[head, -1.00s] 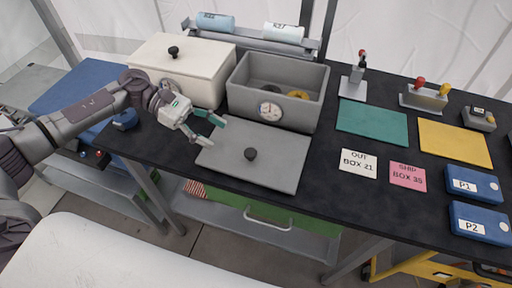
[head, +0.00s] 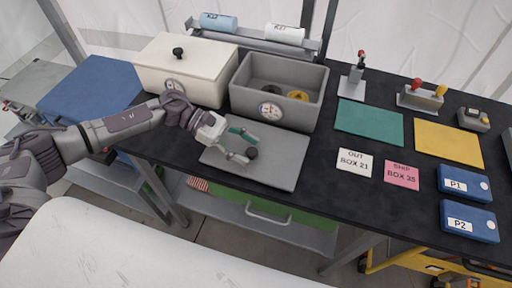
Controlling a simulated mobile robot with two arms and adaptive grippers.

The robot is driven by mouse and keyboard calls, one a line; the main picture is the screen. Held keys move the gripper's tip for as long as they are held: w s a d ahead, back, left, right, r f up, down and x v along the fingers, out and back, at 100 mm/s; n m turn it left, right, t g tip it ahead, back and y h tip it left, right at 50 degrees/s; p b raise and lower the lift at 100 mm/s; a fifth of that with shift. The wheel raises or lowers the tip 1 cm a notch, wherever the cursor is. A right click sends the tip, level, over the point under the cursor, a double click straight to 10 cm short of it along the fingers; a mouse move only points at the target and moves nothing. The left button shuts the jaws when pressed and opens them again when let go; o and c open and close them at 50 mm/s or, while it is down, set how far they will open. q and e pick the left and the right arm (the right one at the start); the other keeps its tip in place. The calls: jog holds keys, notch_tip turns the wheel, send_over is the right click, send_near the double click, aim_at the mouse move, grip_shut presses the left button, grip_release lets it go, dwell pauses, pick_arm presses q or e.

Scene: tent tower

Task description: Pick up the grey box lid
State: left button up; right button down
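The grey box lid (head: 272,174) lies flat on the black table in front of the open grey box (head: 307,112). Its round dark knob (head: 251,153) stands up near the middle. My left gripper (head: 246,146) is over the lid with its teal-tipped fingers apart, beside and partly around the knob. I cannot tell whether the fingers touch it. The grey box has a dial on its front and yellow and dark round items inside. My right gripper is not in view.
A closed cream box (head: 205,75) with a black knob stands behind my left arm.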

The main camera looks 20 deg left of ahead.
pick_arm(q)
grip_shut()
jog(key=shift+r, duration=0.1)
